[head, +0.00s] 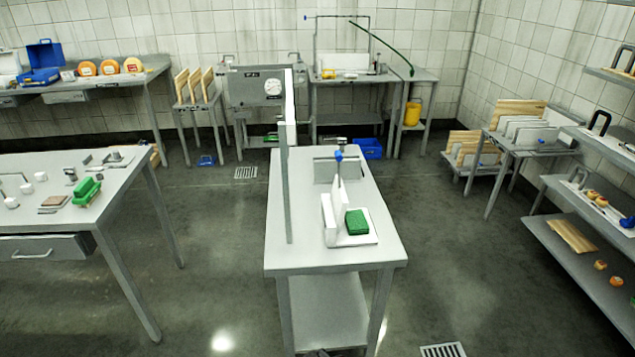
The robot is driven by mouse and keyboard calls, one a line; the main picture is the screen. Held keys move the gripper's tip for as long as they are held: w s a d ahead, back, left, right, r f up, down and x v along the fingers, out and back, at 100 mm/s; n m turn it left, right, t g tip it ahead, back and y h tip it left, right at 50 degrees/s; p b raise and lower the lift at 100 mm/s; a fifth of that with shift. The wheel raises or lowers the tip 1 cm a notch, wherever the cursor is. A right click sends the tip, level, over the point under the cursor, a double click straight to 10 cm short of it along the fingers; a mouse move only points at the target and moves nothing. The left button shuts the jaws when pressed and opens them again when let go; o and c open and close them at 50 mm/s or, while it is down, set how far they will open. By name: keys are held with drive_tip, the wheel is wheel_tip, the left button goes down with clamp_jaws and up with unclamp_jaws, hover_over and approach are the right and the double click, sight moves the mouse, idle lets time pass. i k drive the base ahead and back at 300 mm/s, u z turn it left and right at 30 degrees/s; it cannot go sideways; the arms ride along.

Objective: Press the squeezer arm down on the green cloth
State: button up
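A green cloth (356,222), folded into a block, lies on the white base (368,239) of a squeezer on the middle grey table. The squeezer arm (329,220) looks like a white panel standing raised at the left of the cloth, apart from it. A thin upright rod with a blue knob (338,156) rises beside the panel; how it joins the arm is too small to tell. My gripper is not in view.
The middle table (310,257) has bare top in front of the squeezer. A tall grey post (288,170) stands at its left side. A left table (110,215) holds small items and a green block (87,190). Shelves (590,235) stand at right. Floor shows on both sides.

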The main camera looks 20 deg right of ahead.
sight(339, 198)
drive_tip(key=u, duration=0.15)
drive_tip(key=k, duration=0.7)
drive_tip(key=u, duration=0.8)
drive_tip(key=i, duration=0.9)
drive_tip(key=u, duration=0.45)
drive_tip(key=i, duration=0.9)
drive_tip(key=z, duration=0.45)
drive_tip(key=i, duration=1.1)
drive_tip(key=z, duration=0.5)
